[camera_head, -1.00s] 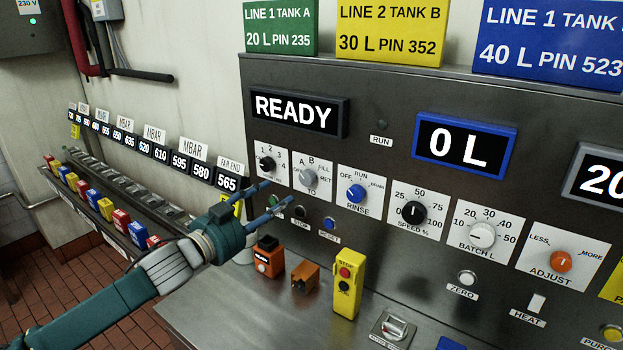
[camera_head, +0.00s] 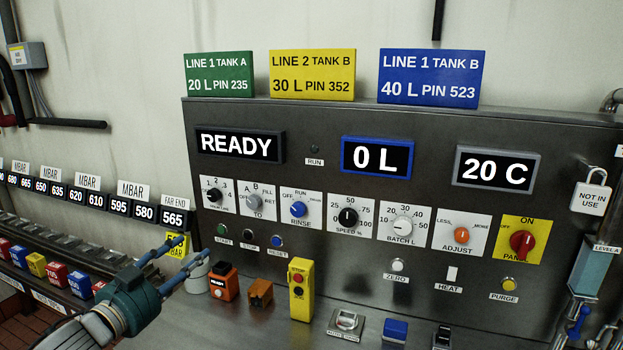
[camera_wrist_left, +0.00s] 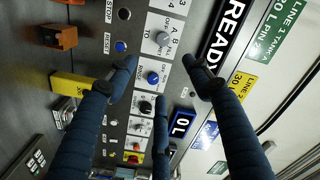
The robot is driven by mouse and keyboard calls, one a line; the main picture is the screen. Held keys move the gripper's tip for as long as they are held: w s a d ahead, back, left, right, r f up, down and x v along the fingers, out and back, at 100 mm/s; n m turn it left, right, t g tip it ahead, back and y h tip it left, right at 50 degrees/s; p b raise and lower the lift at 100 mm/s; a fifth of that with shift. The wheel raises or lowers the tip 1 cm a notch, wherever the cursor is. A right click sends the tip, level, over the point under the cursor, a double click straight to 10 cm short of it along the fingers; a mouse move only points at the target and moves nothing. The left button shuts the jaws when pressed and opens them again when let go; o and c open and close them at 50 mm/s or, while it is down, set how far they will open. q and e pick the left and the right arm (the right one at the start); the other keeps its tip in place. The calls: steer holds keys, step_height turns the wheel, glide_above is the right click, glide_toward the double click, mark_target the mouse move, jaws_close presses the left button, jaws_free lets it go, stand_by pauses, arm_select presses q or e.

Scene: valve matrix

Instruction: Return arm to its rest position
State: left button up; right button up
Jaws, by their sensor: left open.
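My left gripper (camera_head: 193,249) is in the lower left of the head view, at the lower left corner of the steel control panel (camera_head: 330,120). Its blue fingers are spread and hold nothing. In the left wrist view the spread fingers (camera_wrist_left: 160,85) frame the panel's knobs, with nothing between them; contact with the panel cannot be made out. The displays read READY (camera_head: 240,144), 0 L (camera_head: 377,157) and 20 C (camera_head: 497,168). My right gripper is not in view.
An orange box (camera_head: 224,284), a smaller orange block (camera_head: 260,293) and a yellow button box (camera_head: 301,289) stand on the ledge near my left fingers. Coloured blocks (camera_head: 37,265) line a rack at the left. A NOT IN USE padlock (camera_head: 591,196) hangs at the right.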

arm_select(q)
steer(key=s+d+f+n+g+y, duration=0.25)
steer(key=s+f, duration=0.45)
steer(key=f, duration=0.4)
steer(key=s+d+f+n+g+y, duration=0.2)
steer(key=s+d+f+n+g, duration=0.15)
steer(key=s+f, duration=0.55)
steer(key=s+f+n+g, duration=0.2)
steer(key=s+f, duration=0.2)
steer(key=s, duration=0.4)
steer(key=s+f+n+g+y, duration=0.1)
steer(key=s+f+g, duration=0.25)
steer(key=s, duration=0.35)
steer(key=s+f+n+g, duration=0.2)
steer(key=s+f, duration=0.3)
steer(key=s, duration=0.3)
step_height(320, 180, down, 27)
steer(key=s+g, duration=0.1)
steer(key=s, duration=0.2)
steer(key=s+a+f+g, duration=0.1)
steer(key=s+a+f, duration=0.1)
steer(key=s+f, duration=1.4)
steer(key=shift+s+a+f+m+b, duration=0.25)
steer(key=shift+s+m+b, duration=0.1)
steer(key=shift+s, duration=0.1)
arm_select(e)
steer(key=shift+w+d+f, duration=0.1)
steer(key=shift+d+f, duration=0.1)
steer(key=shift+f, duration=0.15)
